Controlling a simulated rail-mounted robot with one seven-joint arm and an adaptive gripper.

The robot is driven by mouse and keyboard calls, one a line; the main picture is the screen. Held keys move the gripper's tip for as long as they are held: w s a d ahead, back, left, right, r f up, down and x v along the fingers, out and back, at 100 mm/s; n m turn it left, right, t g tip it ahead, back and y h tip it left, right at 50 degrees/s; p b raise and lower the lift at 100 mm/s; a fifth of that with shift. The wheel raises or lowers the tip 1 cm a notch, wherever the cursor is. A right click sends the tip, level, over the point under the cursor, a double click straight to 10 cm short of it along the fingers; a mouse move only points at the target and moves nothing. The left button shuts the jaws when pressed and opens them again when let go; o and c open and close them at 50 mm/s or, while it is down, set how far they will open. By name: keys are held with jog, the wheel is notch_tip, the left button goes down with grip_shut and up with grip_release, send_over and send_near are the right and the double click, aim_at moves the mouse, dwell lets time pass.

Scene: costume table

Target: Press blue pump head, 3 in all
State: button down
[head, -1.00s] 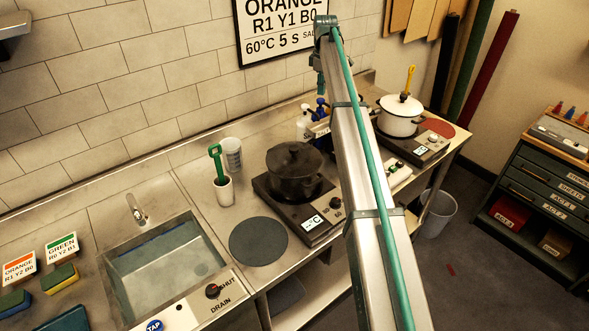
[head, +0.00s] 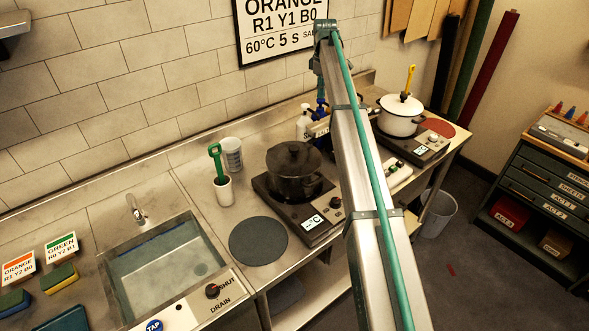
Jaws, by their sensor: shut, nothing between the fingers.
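The blue pump head (head: 322,109) shows as a small patch of blue in the head view, at the back of the counter just left of my arm. Its bottle is mostly hidden behind my arm and a dark-edged pale object. My gripper (head: 321,95) points down directly over the blue pump head, shut and empty. It is small in the picture, and I cannot tell whether its tips touch the pump head or how far the head is pressed.
A white bottle (head: 304,124) stands just left of the pump. A black lidded pot (head: 294,172) sits on a hotplate in front, and a white pot (head: 400,117) on another at right. A sink (head: 165,262) is at left. My arm hides the middle counter.

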jog(key=shift+s+f, duration=0.1)
jog(key=shift+f, duration=1.05)
jog(key=shift+r, duration=0.2)
jog(key=shift+r+p, duration=0.65)
jog(key=shift+r, duration=0.95)
jog(key=shift+f, duration=0.3)
